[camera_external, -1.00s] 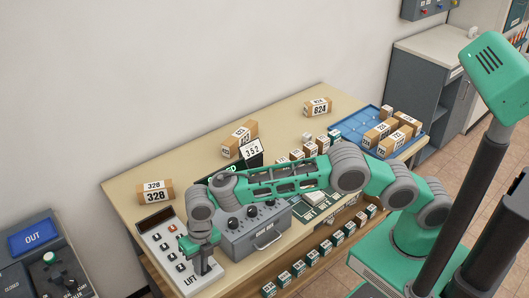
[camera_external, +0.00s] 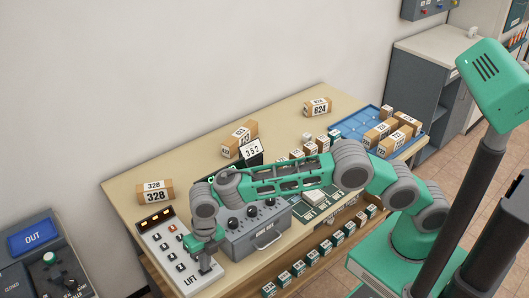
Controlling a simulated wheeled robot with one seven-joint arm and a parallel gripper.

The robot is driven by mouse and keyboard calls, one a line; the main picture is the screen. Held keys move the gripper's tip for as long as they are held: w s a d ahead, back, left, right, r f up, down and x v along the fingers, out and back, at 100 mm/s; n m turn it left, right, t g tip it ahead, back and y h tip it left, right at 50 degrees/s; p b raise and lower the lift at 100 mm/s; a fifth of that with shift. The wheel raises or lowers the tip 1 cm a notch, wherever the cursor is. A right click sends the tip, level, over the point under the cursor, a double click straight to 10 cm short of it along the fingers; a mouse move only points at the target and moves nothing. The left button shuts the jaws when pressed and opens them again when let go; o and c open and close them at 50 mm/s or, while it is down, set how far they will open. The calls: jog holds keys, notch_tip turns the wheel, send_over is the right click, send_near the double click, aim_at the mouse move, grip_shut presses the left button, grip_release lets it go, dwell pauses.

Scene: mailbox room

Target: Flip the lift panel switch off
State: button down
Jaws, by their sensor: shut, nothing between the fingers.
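The lift panel (camera_external: 164,253) is a light grey sloped box marked LIFT at the table's front left corner. It carries several dark buttons and a dark display (camera_external: 156,219) with orange lights lit. My gripper (camera_external: 205,269) points down at the panel's lower right part and is shut with nothing in it. Its tips are at or just above the panel face; I cannot tell if they touch. The switch is not clearly visible; my gripper and wrist cover that part of the panel.
A parcel marked 328 (camera_external: 155,190) lies behind the panel. Another console with an OUT sign (camera_external: 33,236) is at far left. Small boxes and a blue tray (camera_external: 352,122) are further right.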

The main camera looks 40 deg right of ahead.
notch_tip(320, 180, up, 14)
jog(key=d+p, duration=0.1)
jog(key=shift+d, duration=0.15)
jog(key=shift+a+p, duration=0.3)
jog(key=shift+p, duration=0.2)
jog(key=f+b, duration=0.1)
jog(key=f, duration=0.3)
jog(key=a+f+b, duration=0.1)
jog(key=f, duration=0.4)
jog(key=f+b, duration=0.1)
jog(key=f, duration=0.3)
jog(key=shift+a+f+b, duration=0.35)
jog(key=shift+f, duration=0.05)
